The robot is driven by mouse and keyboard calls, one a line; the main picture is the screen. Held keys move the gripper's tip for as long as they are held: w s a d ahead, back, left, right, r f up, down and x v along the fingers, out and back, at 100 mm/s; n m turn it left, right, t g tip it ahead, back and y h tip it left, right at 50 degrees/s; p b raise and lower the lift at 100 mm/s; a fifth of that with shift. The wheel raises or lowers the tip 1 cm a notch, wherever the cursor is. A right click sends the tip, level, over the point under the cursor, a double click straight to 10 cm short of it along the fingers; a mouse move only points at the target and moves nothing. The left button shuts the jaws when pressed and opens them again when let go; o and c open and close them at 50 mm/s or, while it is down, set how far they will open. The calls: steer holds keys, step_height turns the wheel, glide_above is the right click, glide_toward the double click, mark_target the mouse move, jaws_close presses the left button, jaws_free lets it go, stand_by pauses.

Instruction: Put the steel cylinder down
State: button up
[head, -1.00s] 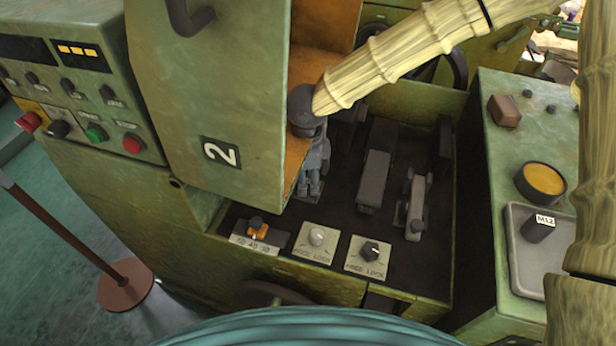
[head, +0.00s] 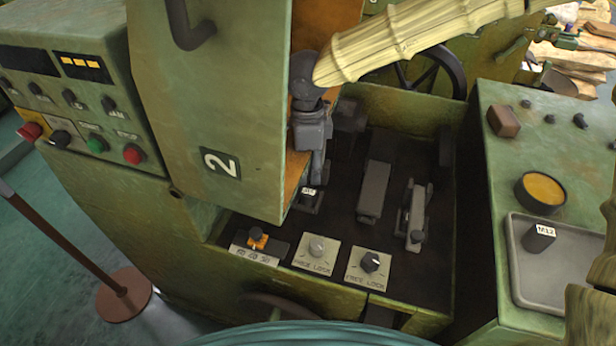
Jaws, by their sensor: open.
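My gripper (head: 309,181) hangs pointing down beside the green door marked 2, inside the open machine bay. It is open. Just below its fingertips is a small dark piece with a white label (head: 308,191), seated low in the bay. I cannot tell whether this is the steel cylinder, and the fingers partly cover it. Whether the fingertips touch it is unclear. Another dark cylinder (head: 538,238) with an M12 label stands in the grey tray at the right.
The door (head: 225,110) stands close to the left of my gripper. In the bay are a grey block (head: 374,190), a lever mechanism (head: 413,215) and several knobs along the front. The grey tray (head: 545,290) has free room. A post (head: 70,240) stands at left.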

steer(key=shift+r, duration=1.6)
